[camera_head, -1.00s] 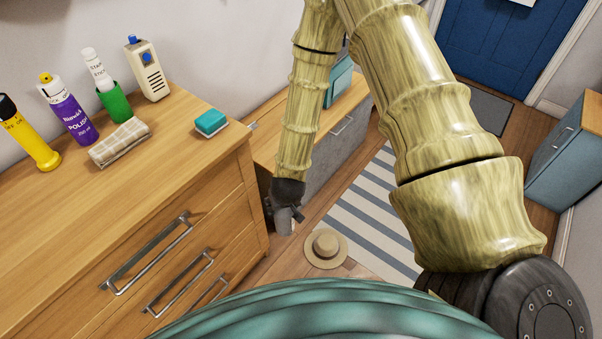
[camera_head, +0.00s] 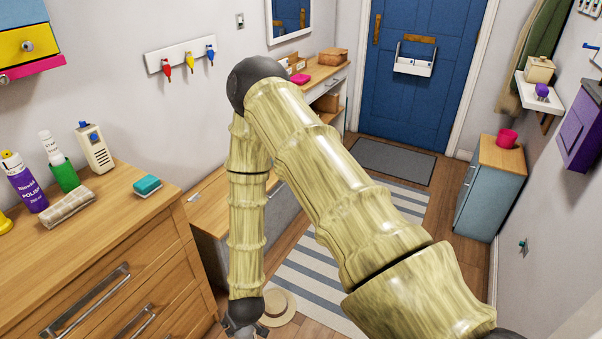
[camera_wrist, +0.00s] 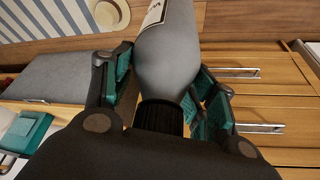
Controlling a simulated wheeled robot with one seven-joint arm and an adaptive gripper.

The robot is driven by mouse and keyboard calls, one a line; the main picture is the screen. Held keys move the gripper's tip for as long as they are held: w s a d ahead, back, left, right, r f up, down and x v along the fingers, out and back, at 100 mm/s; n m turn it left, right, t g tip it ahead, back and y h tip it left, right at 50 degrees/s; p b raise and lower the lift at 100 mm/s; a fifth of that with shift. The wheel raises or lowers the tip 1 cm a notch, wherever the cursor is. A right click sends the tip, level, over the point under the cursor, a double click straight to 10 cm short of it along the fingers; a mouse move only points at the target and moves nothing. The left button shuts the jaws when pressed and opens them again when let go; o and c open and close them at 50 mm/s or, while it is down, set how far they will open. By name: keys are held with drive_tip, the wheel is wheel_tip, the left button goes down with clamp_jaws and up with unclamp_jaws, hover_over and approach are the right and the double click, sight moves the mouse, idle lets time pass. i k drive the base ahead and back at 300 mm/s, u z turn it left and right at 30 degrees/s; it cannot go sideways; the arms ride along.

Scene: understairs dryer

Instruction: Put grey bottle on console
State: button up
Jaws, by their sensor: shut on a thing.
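My gripper (camera_wrist: 162,90) is shut on the grey bottle (camera_wrist: 168,55) in the wrist view. The teal finger pads lie on either side of its narrow end, by a black ribbed cap, and a white label shows at the top edge of the picture. In the head view my gripper (camera_head: 245,330) is at the bottom edge, low beside the wooden chest of drawers; the bottle cannot be made out there. The likely console is the wooden table (camera_head: 329,72) under the mirror at the back, left of the blue door, partly hidden by my arm.
A box (camera_head: 333,56) and a pink item (camera_head: 300,78) stand on that table. A low bench (camera_head: 205,205) lies between it and the chest (camera_head: 110,235). A straw hat (camera_head: 281,308) lies on the floor by the striped rug (camera_head: 310,285). A blue cabinet (camera_head: 485,195) stands right.

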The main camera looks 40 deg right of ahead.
sight(325, 69)
drive_tip(key=z, duration=0.5)
drive_tip(key=i, duration=0.5)
drive_tip(key=z, duration=1.2)
drive_tip(key=i, duration=1.1)
drive_tip(key=z, duration=0.6)
drive_tip(key=i, duration=1.4)
drive_tip(key=u, duration=0.5)
drive_tip(key=i, duration=1.25)
drive_tip(key=u, duration=0.75)
